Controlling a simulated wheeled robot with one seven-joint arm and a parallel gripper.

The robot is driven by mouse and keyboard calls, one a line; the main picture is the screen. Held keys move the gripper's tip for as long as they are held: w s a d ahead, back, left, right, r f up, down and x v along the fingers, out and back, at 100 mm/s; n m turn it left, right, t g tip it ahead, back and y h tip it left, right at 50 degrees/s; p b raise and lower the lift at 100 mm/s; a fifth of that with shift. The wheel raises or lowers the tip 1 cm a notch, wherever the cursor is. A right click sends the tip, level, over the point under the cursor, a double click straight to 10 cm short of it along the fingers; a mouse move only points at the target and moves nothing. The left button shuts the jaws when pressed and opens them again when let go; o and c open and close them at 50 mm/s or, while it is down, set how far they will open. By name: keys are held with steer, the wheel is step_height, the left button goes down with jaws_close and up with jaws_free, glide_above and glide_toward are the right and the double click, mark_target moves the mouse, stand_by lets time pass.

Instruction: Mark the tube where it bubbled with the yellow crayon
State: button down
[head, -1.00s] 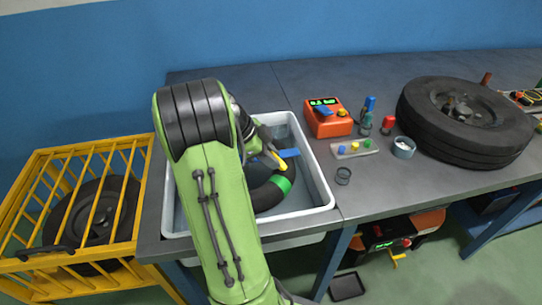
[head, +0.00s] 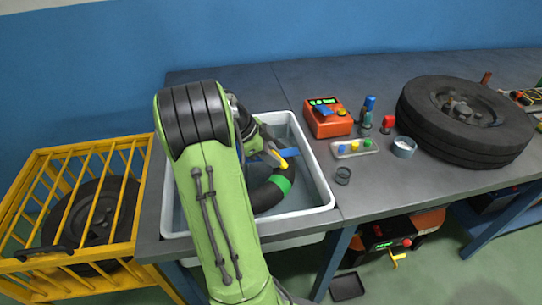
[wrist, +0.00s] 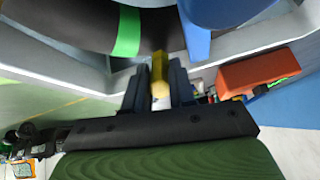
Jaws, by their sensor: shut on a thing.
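The black tube (head: 263,197) lies in the white basin, with a green band (head: 282,184) around it; my arm hides its left part. In the wrist view the tube (wrist: 75,22) and green band (wrist: 129,32) are at the top. My gripper (head: 271,151) is over the basin, shut on the yellow crayon (head: 281,154). The crayon (wrist: 160,70) points towards the tube between my fingers (wrist: 158,88), to the right of the green band. Whether its tip touches the tube I cannot tell. No yellow mark shows on the visible tube.
The white basin (head: 320,190) has raised walls around the tube. A blue piece (head: 289,154) is beside the crayon. An orange device (head: 328,119), a small tray (head: 346,155) and a large tyre (head: 440,145) stand to the right. A yellow cage (head: 100,160) stands left.

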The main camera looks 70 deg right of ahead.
steer(key=shift+a, duration=0.15)
steer(key=shift+a+f+b, duration=0.15)
steer(key=shift+a+b, duration=0.7)
steer(key=shift+a, duration=0.2)
steer(key=shift+d, duration=0.2)
steer(key=shift+d+p, duration=0.55)
steer(key=shift+d, duration=0.45)
steer(key=shift+a, duration=0.1)
